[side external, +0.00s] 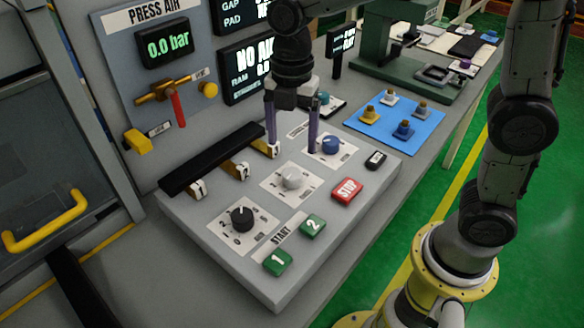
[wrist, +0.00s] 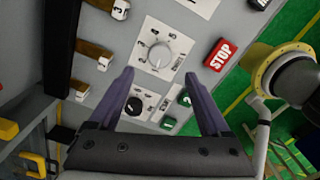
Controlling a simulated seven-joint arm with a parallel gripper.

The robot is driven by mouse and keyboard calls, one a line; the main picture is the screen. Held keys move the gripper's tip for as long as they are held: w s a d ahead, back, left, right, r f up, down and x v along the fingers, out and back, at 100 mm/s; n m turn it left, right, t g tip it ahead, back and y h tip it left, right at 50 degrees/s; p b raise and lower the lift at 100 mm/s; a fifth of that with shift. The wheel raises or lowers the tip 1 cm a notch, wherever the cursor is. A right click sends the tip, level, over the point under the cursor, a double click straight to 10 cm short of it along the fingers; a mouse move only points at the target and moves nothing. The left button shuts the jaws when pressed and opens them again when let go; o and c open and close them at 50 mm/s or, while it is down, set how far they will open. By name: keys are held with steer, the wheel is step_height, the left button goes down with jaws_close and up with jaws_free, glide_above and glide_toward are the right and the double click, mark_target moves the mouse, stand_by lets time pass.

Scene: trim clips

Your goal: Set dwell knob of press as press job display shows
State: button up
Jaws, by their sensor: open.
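The control panel carries a black knob (side external: 241,217), a white knob (side external: 291,179) and a blue knob (side external: 331,145), each on a white dial plate. I cannot read which label says dwell. My gripper (side external: 292,147) is open and empty above the panel, with purple fingers pointing down near the white and blue knobs. In the wrist view, the white knob (wrist: 159,55) lies just beyond the space between my fingertips (wrist: 157,76), on a numbered dial; the black knob (wrist: 134,104) shows between the fingers. Screens behind (side external: 246,70) are partly covered by my arm; their job values are unreadable.
A red STOP button (side external: 347,190) and green buttons 1 (side external: 277,262) and 2 (side external: 313,225) sit right of the knobs. A black bar (side external: 212,160) with numbered clips is to the left. A blue mat (side external: 395,122) with small parts lies behind.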

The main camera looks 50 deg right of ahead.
mark_target(292, 173)
step_height(292, 173, down, 9)
steer(key=shift+r, duration=0.15)
steer(key=shift+c, duration=0.3)
jaws_close()
stand_by(0.4)
